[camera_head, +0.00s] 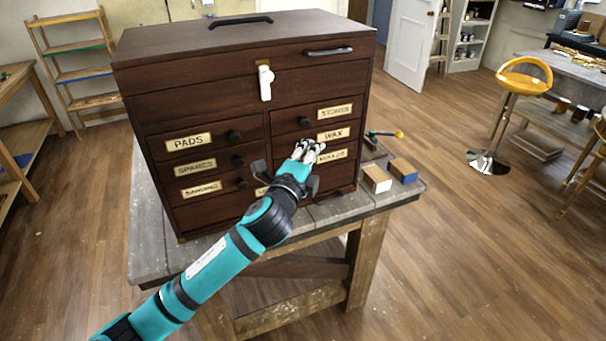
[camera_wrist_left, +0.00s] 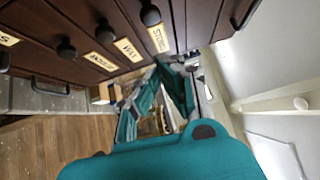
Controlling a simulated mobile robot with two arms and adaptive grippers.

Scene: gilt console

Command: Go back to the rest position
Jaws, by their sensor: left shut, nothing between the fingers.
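My left gripper (camera_head: 308,150) is in front of the right column of drawers of a dark wooden chest (camera_head: 220,92), near the wax and lower labels. It is shut and empty. The teal left arm comes in from the lower left and covers part of the lower drawers. In the left wrist view the gripper (camera_wrist_left: 158,95) shows beside the drawer fronts and their black knobs. All the drawers I can see look closed. I cannot tell from the head view whether the fingertips touch the drawer front. My right gripper is not in view.
The chest stands on a grey workbench (camera_head: 147,232). Two small blocks, one white-faced (camera_head: 377,178) and one blue-faced (camera_head: 403,170), sit at its right end beside a teal-handled tool (camera_head: 385,134). A yellow stool (camera_head: 523,82) stands on open floor to the right.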

